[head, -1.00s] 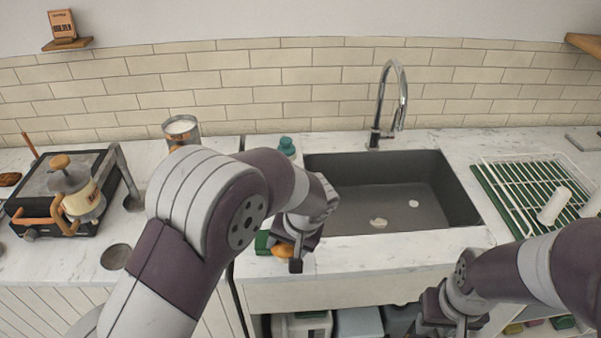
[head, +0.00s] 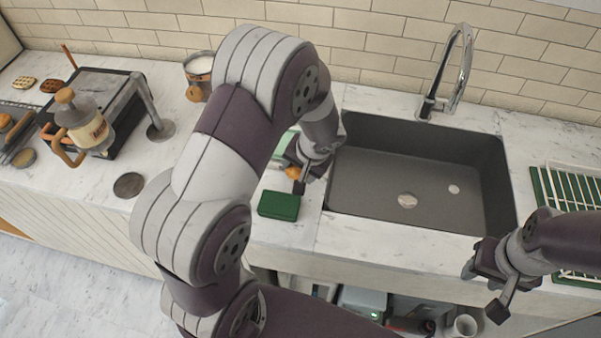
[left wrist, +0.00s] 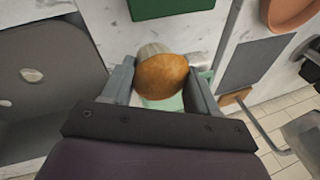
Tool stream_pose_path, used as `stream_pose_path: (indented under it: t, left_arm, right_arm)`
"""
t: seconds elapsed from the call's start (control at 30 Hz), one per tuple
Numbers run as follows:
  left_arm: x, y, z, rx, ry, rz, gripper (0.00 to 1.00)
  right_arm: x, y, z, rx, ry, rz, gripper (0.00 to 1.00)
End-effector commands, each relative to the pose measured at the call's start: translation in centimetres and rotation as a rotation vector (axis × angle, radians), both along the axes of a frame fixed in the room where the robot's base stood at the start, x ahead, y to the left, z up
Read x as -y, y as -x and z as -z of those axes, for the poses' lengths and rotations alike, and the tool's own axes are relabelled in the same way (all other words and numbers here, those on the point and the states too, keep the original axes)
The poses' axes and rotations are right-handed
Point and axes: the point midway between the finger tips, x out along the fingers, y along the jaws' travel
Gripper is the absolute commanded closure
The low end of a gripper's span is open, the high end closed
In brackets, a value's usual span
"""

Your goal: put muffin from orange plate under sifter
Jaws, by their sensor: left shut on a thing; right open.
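My left gripper (head: 298,180) is shut on an orange-brown muffin (head: 293,172), over the counter left of the sink. The left wrist view shows the muffin (left wrist: 160,75) between both fingers, its pale base pointing away. An orange plate (left wrist: 291,10) is partly in that view at the top right. In the head view the plate does not show; my left arm covers part of the counter. A metal cup (head: 198,66) with white contents stands at the back and may be the sifter; I cannot tell surely. My right gripper (head: 487,285) is open and empty in front of the sink.
A dark green block (head: 279,205) lies on the counter below my left gripper. The sink (head: 420,175) and tall faucet (head: 450,70) are to the right. A black appliance (head: 125,85) and a wooden-handled pot (head: 85,125) stand left.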

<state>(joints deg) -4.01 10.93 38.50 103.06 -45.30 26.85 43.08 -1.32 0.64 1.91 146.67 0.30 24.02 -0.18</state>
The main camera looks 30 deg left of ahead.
Motion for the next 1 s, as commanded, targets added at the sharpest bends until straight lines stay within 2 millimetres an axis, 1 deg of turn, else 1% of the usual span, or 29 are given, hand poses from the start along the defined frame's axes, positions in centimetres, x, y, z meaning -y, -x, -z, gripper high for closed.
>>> stream_pose_path:
  t: [0.1,0.2,0.43,0.57,0.6,0.67,0.7,0.93,1.0]
  left_arm:
    - [-0.1,0.1,2.4,-0.006,0.001,0.0,0.71]
    - [-0.1,0.1,3.6,-0.004,0.0,0.001,0.71]
    - [0.0,0.1,3.8,-0.002,0.0,-0.001,0.71]
    - [0.0,0.1,4.2,-0.002,0.0,-0.002,0.71]
    - [0.0,0.1,4.2,-0.002,0.0,-0.002,0.38]
    - [0.0,0.1,4.0,-0.002,0.0,-0.001,0.18]
    - [0.0,0.1,4.0,-0.002,0.0,-0.001,0.15]
    - [0.0,0.1,4.0,-0.002,0.0,-0.001,0.15]
    - [0.0,0.1,3.4,-0.002,0.0,-0.001,0.15]
  right_arm:
    - [0.0,0.0,0.1,0.0,0.0,0.0,0.57]
    - [0.0,0.0,0.1,0.0,0.0,0.0,0.57]
    - [0.0,0.0,0.1,0.0,0.0,0.0,0.57]
    - [0.0,0.0,0.6,0.0,0.0,0.0,0.57]
    - [0.0,0.0,0.6,0.0,0.0,0.0,0.57]
    - [0.0,0.0,0.4,0.0,0.0,0.0,0.57]
    - [0.0,0.0,0.4,0.0,0.0,0.0,0.57]
    - [0.0,0.0,0.4,0.0,0.0,0.0,0.57]
    - [0.0,0.0,-0.2,0.0,0.0,0.0,0.57]
